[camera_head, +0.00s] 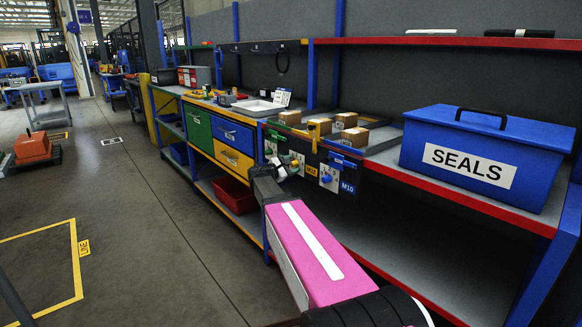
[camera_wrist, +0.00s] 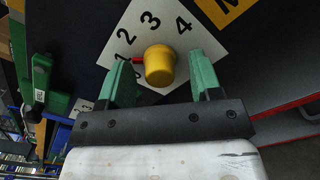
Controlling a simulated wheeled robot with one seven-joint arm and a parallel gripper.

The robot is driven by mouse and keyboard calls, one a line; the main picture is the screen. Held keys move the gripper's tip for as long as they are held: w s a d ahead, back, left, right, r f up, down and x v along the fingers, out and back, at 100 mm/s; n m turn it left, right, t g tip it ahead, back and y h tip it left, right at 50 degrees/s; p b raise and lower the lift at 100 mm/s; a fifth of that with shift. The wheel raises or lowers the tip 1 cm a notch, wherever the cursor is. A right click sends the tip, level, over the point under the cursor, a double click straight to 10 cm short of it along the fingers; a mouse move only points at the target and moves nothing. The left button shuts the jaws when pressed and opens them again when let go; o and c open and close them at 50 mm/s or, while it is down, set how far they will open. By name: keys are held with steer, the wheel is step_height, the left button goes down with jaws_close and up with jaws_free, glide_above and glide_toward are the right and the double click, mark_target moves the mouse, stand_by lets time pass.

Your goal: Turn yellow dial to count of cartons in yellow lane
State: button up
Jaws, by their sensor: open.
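In the wrist view the yellow dial (camera_wrist: 160,65) sits on a white number plate (camera_wrist: 148,30) with 1, 2, 3 and 4 readable and a lower mark partly hidden. Its red pointer points left, close to the 1. My gripper (camera_wrist: 161,76) is open, with one green finger on each side of the dial; I cannot tell whether they touch it. In the head view my gripper (camera_head: 284,172) is at the dial panel under the shelf, covering part of it. Several brown cartons (camera_head: 354,137) stand in the tray above; their lane divisions are hard to make out.
A blue dial (camera_head: 327,178) with an M10 label is right of my gripper. A blue SEALS box (camera_head: 485,155) stands on the red-edged shelf at right. Green and blue drawers (camera_head: 232,134) are at left. A red bin (camera_head: 236,195) sits below.

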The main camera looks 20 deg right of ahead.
steer(key=c, duration=0.9)
steer(key=shift+m, duration=3.8)
steer(key=o, duration=0.9)
